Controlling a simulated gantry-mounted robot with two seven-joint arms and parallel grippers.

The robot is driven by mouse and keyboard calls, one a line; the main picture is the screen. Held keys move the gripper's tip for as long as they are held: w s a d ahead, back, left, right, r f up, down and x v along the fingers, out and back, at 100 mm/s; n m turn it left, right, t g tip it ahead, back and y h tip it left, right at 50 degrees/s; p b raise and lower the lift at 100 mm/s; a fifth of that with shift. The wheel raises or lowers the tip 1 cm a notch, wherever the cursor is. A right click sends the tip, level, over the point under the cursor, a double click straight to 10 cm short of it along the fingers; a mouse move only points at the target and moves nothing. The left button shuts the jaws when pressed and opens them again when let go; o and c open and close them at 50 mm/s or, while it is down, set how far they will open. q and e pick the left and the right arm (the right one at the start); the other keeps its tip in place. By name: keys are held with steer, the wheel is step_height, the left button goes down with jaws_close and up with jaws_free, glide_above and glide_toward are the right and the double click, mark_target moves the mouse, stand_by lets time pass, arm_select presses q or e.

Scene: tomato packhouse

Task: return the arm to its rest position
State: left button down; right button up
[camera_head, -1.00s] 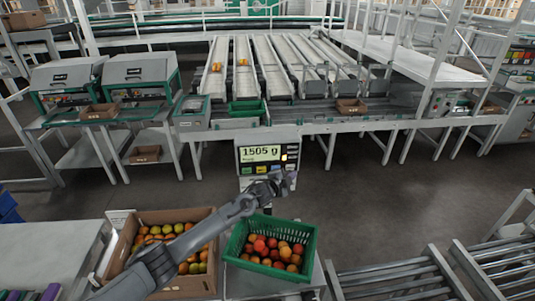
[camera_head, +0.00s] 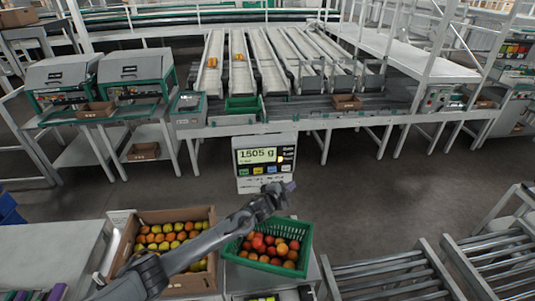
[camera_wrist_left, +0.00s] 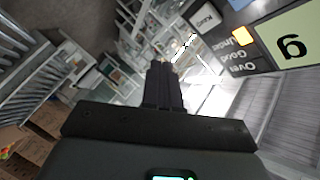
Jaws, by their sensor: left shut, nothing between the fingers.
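My left arm comes in from the lower left in the head view and reaches over the cardboard box and the crate's left side. My left gripper (camera_head: 284,189) is in the air in front of the scale display, above the back of the crate. In the left wrist view its fingers (camera_wrist_left: 163,68) are together with nothing between them. The green crate (camera_head: 304,262) holds several red and orange tomatoes (camera_head: 268,250) and stands on the scale. The scale display (camera_head: 262,156) reads 1505 g. My right gripper is not in view.
A cardboard box (camera_head: 207,214) of mixed tomatoes (camera_head: 170,237) stands left of the crate, partly hidden by my arm. Roller conveyors (camera_head: 395,272) lie to the right. The sorting line (camera_head: 290,125) stands behind, across open floor (camera_head: 355,200).

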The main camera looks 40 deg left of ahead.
arm_select(q)
steer(key=s+d+f+g+h, duration=0.1)
steer(key=s+d+f, duration=0.45)
steer(key=f, duration=0.35)
steer(key=s+d+f+g+h, duration=0.15)
steer(key=s+d+f, duration=0.25)
steer(key=s+f, duration=0.4)
steer(key=s+d+f+n+g, duration=0.1)
steer(key=s+d+n+g, duration=0.1)
steer(key=s+d, duration=0.6)
steer(key=s+d+f+n+g, duration=0.2)
steer(key=s+d, duration=0.4)
steer(key=s, duration=0.4)
steer(key=s+r+n+g, duration=0.4)
steer(key=s+r+g, duration=0.1)
steer(key=s+r, duration=0.85)
step_height(320, 180, up, 18)
steer(key=p, duration=1.7)
steer(key=shift+w+a+f, duration=0.2)
steer(key=shift+a, duration=0.15)
